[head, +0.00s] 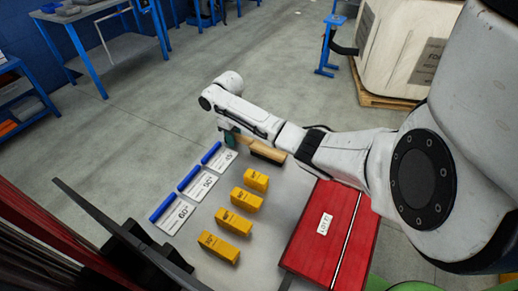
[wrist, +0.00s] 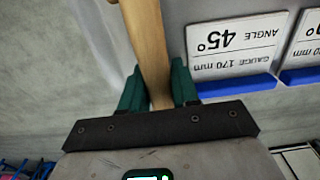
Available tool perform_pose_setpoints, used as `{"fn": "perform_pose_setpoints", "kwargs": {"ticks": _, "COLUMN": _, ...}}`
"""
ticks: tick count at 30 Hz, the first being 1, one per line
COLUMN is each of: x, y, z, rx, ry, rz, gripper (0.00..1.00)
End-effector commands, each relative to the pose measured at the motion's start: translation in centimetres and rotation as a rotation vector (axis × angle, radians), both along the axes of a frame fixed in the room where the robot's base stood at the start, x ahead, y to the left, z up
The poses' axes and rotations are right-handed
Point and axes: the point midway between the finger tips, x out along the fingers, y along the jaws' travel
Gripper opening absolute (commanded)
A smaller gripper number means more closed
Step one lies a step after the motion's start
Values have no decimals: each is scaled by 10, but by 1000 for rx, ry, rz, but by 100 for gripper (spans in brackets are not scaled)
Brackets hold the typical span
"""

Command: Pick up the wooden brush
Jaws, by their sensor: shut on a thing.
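The wooden brush (head: 268,152) has a tan wooden body with a dark strip along its lower side. It is at the far edge of the grey table (head: 285,205) in the head view. My gripper (head: 229,138) is at the brush's left end. In the wrist view, my gripper's green fingers (wrist: 160,90) stand on either side of the wooden handle (wrist: 146,45) and are shut on it. The brush's far end is outside the wrist view. I cannot tell whether the brush touches the table.
Three angle cards with blue bars (head: 196,184) lie left of several yellow blocks (head: 234,221). The 45° card (wrist: 235,45) is close beside my gripper. A red case (head: 322,225) is at the right, under my arm. Blue workbenches (head: 110,45) stand beyond open floor.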

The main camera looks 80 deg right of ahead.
Motion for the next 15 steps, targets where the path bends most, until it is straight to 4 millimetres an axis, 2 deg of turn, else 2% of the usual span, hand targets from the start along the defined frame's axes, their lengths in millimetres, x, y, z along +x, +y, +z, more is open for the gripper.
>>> {"fn": "perform_pose_setpoints", "kwargs": {"ticks": 10, "x": 0, "y": 0, "z": 2, "rx": -1, "ry": -1, "rz": 1, "gripper": 0}}
{"fn": "perform_pose_setpoints", "kwargs": {"ticks": 15, "x": 1, "y": 0, "z": 14, "rx": 0, "ry": -2, "rz": 1, "gripper": 0}}
